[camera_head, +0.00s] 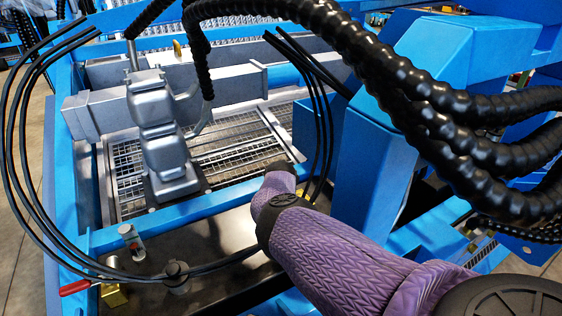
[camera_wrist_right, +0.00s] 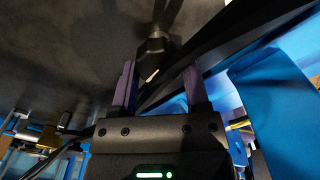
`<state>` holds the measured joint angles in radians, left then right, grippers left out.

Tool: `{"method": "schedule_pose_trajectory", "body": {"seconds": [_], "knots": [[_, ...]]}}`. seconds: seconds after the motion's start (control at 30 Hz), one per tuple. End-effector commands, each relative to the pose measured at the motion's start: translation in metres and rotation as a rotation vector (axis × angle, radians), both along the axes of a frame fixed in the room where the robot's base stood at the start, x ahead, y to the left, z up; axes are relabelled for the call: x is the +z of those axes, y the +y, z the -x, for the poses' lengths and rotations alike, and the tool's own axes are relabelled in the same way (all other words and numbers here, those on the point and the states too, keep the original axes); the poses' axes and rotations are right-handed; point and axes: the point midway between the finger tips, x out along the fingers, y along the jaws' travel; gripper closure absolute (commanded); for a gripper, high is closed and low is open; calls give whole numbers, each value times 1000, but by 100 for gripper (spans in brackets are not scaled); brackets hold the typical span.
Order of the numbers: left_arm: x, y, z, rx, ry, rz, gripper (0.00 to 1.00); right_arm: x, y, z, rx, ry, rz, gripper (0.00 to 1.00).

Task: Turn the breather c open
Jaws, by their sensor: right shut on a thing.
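My right arm comes in purple from the lower right in the head view, and the dark end of its hand (camera_head: 281,168) is over the blue frame bar. In the right wrist view, my right gripper (camera_wrist_right: 159,72) has its two purple fingers on either side of a dark knob-like fitting (camera_wrist_right: 153,45) with a pale mark near it. The gripper is shut on this fitting, though the contact is dark and hard to see. I cannot read any label, so I cannot tell whether it is breather c or how far it is turned. My left gripper is not in view.
A small grey fitting (camera_head: 130,240), a dark round fitting (camera_head: 177,276) and a red lever (camera_head: 75,287) by a brass fitting (camera_head: 113,295) sit at lower left. Thin black cables and thick black ribbed hoses (camera_head: 440,100) cross the space. Blue frame bars (camera_head: 170,219) surround a grey machine (camera_head: 160,130).

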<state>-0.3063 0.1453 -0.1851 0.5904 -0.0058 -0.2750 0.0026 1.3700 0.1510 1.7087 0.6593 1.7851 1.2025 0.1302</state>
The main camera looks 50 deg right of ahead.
Motion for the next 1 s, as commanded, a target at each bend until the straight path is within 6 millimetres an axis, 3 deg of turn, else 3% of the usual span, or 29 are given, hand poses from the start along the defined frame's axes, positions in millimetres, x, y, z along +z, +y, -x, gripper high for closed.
{"method": "schedule_pose_trajectory", "body": {"seconds": [0.57, 1.0], "knots": [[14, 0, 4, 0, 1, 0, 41, 2, -3, 1, 542, -3, 3, 99], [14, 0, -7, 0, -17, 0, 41, 1, -5, 2, 960, -1, 3, 99]]}}
